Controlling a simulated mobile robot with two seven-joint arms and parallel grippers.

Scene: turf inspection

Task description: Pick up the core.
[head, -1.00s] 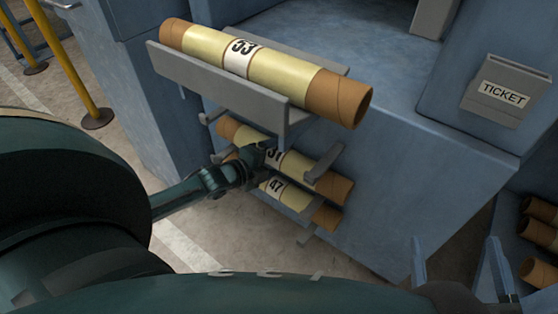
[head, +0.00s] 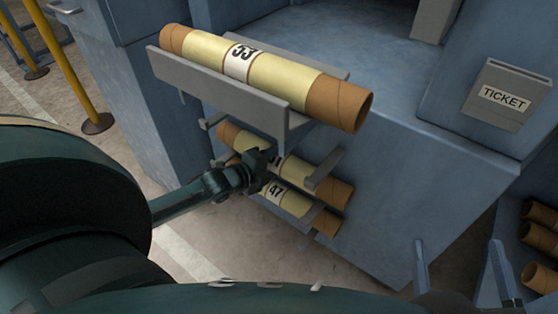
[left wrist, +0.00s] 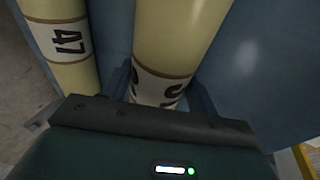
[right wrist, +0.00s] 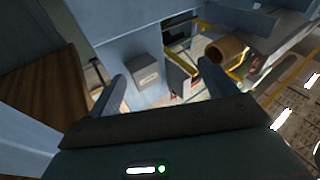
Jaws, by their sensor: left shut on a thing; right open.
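Three cardboard cores with cream bands and white number labels lie in a rack on the side of a blue unit. The top core (head: 290,76), marked 53, rests in a grey cradle. Below it are a middle core (head: 331,187) and a lower core (head: 294,204) marked 47. My left gripper (head: 268,162) is shut on the middle core near its label, which is mostly hidden. In the left wrist view the fingers straddle the middle core (left wrist: 178,40), with core 47 (left wrist: 65,35) beside it. My right gripper (head: 460,270) is open and empty at the lower right.
The grey cradle (head: 215,80) overhangs the middle core. Grey rack brackets (head: 325,167) stand close to it. A ticket box (head: 505,95) is at the right. More cores (head: 540,232) lie in a blue bin at the right edge. Yellow posts (head: 75,75) stand at the left.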

